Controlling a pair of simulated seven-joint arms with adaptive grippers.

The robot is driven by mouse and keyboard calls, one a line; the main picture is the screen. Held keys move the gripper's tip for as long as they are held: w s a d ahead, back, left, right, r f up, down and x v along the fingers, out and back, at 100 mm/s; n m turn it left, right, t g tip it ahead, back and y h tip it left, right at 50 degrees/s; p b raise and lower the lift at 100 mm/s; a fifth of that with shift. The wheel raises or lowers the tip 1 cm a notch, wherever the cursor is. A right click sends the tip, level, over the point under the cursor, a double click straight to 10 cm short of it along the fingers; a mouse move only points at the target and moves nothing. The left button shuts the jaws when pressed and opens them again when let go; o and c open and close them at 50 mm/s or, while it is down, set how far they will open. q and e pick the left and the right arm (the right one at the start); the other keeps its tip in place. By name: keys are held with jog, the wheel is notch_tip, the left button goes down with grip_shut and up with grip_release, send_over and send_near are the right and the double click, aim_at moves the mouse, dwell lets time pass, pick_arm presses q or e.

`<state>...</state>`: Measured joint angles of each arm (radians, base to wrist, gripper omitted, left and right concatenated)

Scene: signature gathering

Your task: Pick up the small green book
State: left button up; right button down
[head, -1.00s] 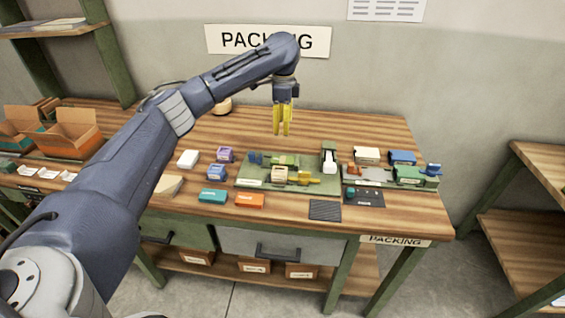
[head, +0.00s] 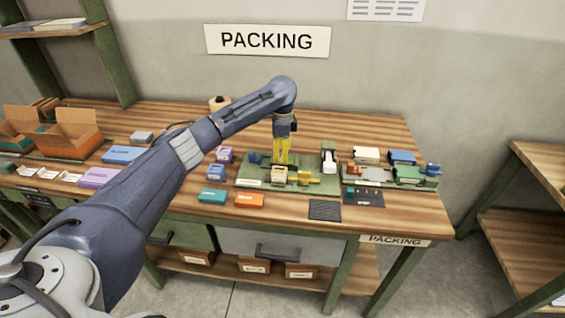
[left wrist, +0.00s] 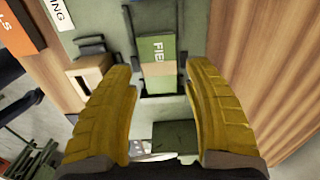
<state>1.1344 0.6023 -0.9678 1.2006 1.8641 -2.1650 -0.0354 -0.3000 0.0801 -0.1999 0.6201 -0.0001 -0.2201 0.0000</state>
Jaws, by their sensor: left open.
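The small green book (left wrist: 158,52), with pale lettering that begins "FIE", lies in a dark holder on a green board (head: 246,184). It shows in the left wrist view, ahead of and between the fingertips. My left gripper (head: 281,160) points down over the back of the board in the head view, its yellow fingers partly covering the book. In the left wrist view the gripper (left wrist: 160,72) is open, with the fingers apart on either side and nothing held. I cannot tell the exact height left above the book. My right gripper is not in view.
A beige block (head: 279,175) and a yellow piece (head: 303,178) stand close in front of the gripper. A white upright item (head: 329,160) is to the right. Teal (head: 212,196) and orange (head: 249,201) boxes lie in front. The table behind the board is clear.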

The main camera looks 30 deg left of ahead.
pick_arm(q)
jog(key=shift+f, duration=1.7)
jog(key=shift+c, duration=0.3)
jog(key=c, duration=0.9)
